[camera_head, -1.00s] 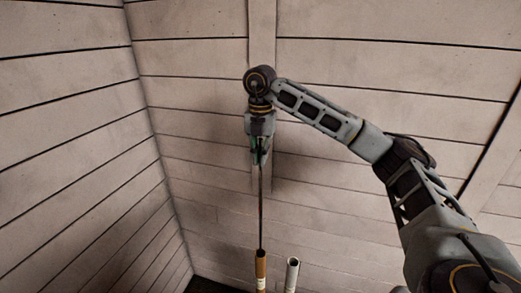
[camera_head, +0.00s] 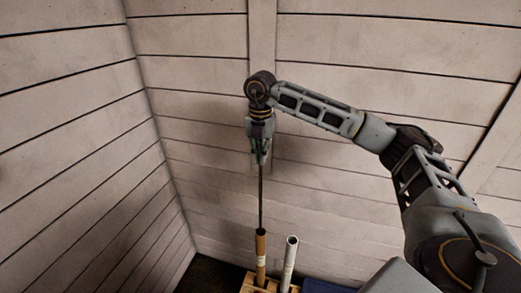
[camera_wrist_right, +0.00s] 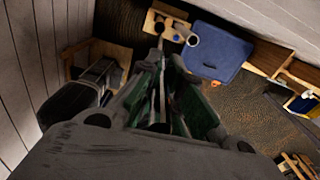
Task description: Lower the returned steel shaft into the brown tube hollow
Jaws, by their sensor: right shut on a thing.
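My right gripper (camera_head: 260,160) points down and is shut on the upper part of a thin dark steel shaft (camera_head: 261,195). The shaft hangs nearly upright, and its lower part goes into the mouth of the brown tube (camera_head: 261,248); the end inside is hidden. The brown tube stands upright with a pale band low on it. In the right wrist view the green-padded fingers (camera_wrist_right: 172,105) close around the shaft, which is hard to make out between them. My left gripper is in neither view.
A white tube (camera_head: 289,262) stands just right of the brown one, leaning slightly. Both rise from a wooden block (camera_head: 248,284). A blue mat or lid (camera_wrist_right: 217,55) lies beside them. Plank walls (camera_head: 80,120) close off the left and back.

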